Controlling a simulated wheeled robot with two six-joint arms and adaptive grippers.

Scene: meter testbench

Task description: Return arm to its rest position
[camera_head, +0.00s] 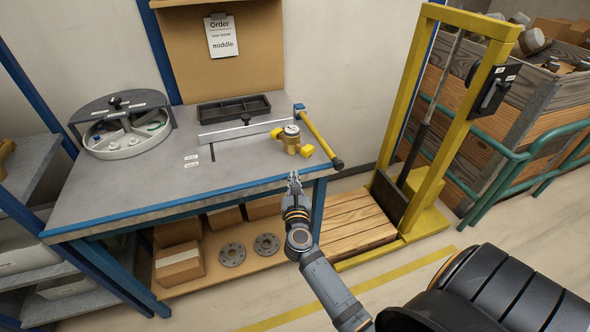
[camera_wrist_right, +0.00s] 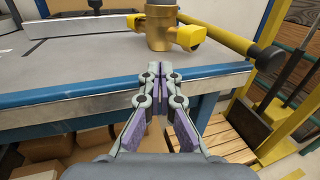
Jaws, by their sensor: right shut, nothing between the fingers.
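My right gripper (camera_head: 294,180) is shut and empty in the head view, in front of the front right edge of the workbench (camera_head: 150,190). In the right wrist view the shut fingertips (camera_wrist_right: 160,75) meet in front of the bench's blue edge. A brass meter (camera_head: 291,138) with yellow fittings stands on the bench beyond the gripper, apart from it. The meter body also shows at the top of the right wrist view (camera_wrist_right: 160,25). A yellow-handled lever (camera_head: 320,138) lies beside the meter at the bench's right end. My left gripper is out of view.
A round grey tray (camera_head: 125,145), a black compartment tray (camera_head: 234,109) and an order sheet reading "middle" (camera_head: 222,37) are at the back. Cardboard boxes (camera_head: 180,263) and two flanges sit on the lower shelf. A yellow press frame (camera_head: 428,190) stands right of the bench.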

